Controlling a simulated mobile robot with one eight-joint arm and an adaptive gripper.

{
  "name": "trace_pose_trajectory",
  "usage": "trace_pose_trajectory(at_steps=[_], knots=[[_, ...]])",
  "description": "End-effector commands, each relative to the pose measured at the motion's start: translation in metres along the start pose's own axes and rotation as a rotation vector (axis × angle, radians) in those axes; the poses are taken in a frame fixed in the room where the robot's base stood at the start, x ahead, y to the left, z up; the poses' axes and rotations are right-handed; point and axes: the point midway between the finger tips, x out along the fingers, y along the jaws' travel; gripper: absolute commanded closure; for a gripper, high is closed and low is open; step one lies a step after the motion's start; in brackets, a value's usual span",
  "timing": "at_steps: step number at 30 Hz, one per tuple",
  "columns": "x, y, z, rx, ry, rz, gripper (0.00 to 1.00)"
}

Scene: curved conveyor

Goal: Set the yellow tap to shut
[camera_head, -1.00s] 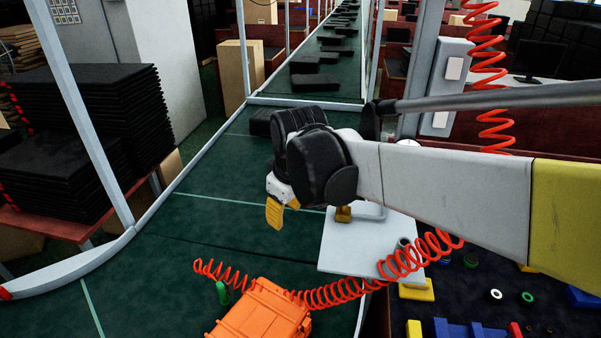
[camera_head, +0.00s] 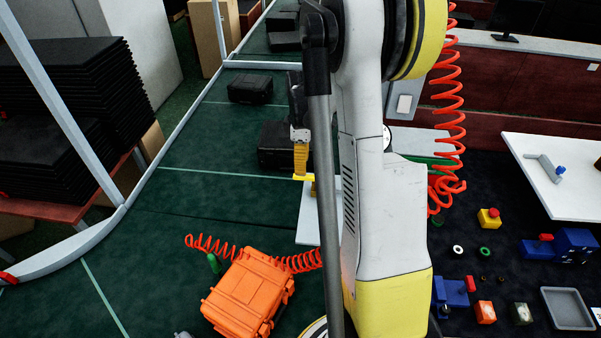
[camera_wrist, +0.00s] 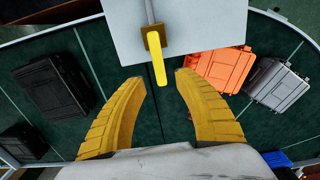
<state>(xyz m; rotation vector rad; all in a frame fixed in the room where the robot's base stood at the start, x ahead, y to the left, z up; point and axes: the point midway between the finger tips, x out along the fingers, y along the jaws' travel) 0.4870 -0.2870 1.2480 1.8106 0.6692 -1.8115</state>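The yellow tap (camera_wrist: 157,62) is on a white panel in the wrist view. Its bright yellow handle lies roughly in line with the grey pipe (camera_wrist: 149,12) and juts past the panel edge. In the head view the handle (camera_head: 303,178) shows just below my fingers; my arm hides much of the panel. My gripper (camera_wrist: 160,77) is open and empty, with its two curved yellow fingers apart. The handle's free end shows between the fingertips, with a gap on both sides. My gripper also shows side-on in the head view (camera_head: 301,158).
The white panel (camera_head: 308,218) stands at the green conveyor's (camera_head: 190,200) edge. An orange case (camera_head: 248,295), a red coiled hose (camera_head: 210,243) and black cases (camera_head: 250,88) are nearby. A grey case (camera_wrist: 277,85) shows in the wrist view. A dark table with small parts lies right.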

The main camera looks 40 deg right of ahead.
Motion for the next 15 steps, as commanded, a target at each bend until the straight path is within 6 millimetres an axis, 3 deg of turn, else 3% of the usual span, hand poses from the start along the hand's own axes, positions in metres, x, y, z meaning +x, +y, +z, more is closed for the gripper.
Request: trace_pose_trajectory(at_steps=[6, 15], knots=[[0.036, 0.000, 0.000, 0.000, 0.000, 0.001, 0.62], [0.051, 0.000, 0.000, 0.001, 0.000, 0.001, 0.62]])
